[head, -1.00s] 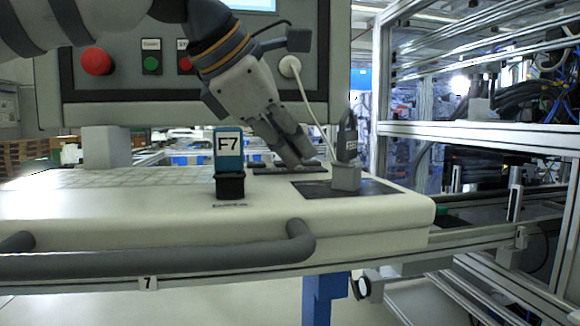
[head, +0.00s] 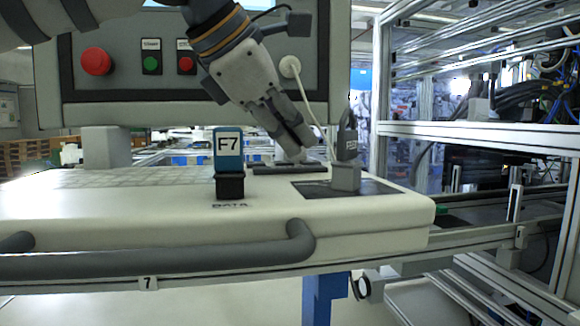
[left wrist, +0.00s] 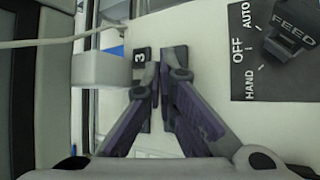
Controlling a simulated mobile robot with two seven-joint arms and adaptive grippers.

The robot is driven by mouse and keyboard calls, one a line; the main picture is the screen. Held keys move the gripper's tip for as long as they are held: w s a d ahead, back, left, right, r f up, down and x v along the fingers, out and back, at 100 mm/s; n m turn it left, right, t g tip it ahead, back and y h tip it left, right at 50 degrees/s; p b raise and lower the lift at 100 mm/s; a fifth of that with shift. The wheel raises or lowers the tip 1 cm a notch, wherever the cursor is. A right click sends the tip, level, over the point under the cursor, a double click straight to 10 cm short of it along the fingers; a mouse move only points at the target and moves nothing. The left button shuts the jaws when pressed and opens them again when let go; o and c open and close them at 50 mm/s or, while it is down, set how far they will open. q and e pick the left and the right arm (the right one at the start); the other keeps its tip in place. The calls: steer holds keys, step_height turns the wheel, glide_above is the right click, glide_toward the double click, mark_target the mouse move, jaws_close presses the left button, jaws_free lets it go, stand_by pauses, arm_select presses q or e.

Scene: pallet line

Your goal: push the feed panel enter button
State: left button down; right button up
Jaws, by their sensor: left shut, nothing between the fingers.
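My left gripper (head: 298,155) is shut and empty, pointing down over the console top. In the head view its fingertips are just above a dark strip (head: 262,169). In the left wrist view the shut fingers (left wrist: 160,72) lie over this dark strip, which carries a label "3" (left wrist: 139,56). The fingers hide part of the strip, and I cannot make out a button marked enter. The FEED selector knob (left wrist: 292,28) sits on a dark plate with HAND, OFF and AUTO, apart from the gripper. My right gripper is not in view.
A blue F7 key tag (head: 229,150) stands in a switch on the console (head: 120,215). The upright panel behind has a red mushroom button (head: 96,61), a green button (head: 151,63) and a red button (head: 186,64). A handrail (head: 150,262) runs along the front.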

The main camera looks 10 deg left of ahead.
mark_target(293, 168)
arm_select(q)
steer(key=shift+r, duration=2.55)
